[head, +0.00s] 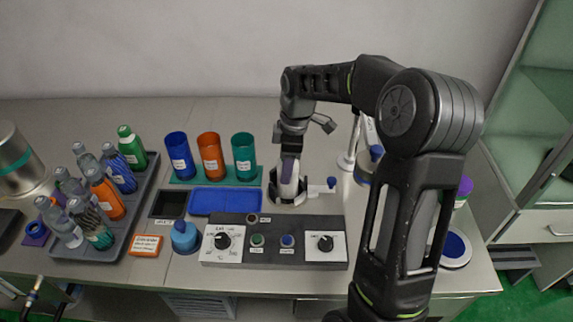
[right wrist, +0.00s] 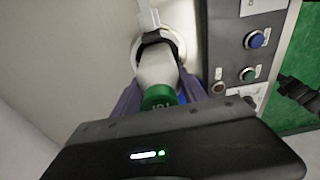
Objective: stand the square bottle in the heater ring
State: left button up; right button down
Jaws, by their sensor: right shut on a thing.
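My right gripper (head: 289,172) points down over the heater ring (head: 273,190) and is shut on a bottle (head: 288,189). In the right wrist view the bottle (right wrist: 157,68) has a pale body and a green cap (right wrist: 158,97), between the purple fingers of my right gripper (right wrist: 160,95). Its far end is at the dark band of the heater ring (right wrist: 151,36), which has a round white base. The bottle looks about upright. I cannot tell if it rests on the base, or if its body is square.
The control box (head: 267,243) with knobs stands just in front of the ring. A blue tray (head: 225,201) and three coloured cups (head: 209,155) are to the left. A grey rack (head: 142,196) of several bottles stands farther left. A white stand (head: 346,160) is close on the right.

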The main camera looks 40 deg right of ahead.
jog(key=shift+c, duration=0.2)
grip_release()
dwell(0.3)
dwell(0.5)
jog(key=shift+r+p, duration=3.35)
jog(key=shift+r, duration=1.25)
jog(key=shift+f, duration=0.1)
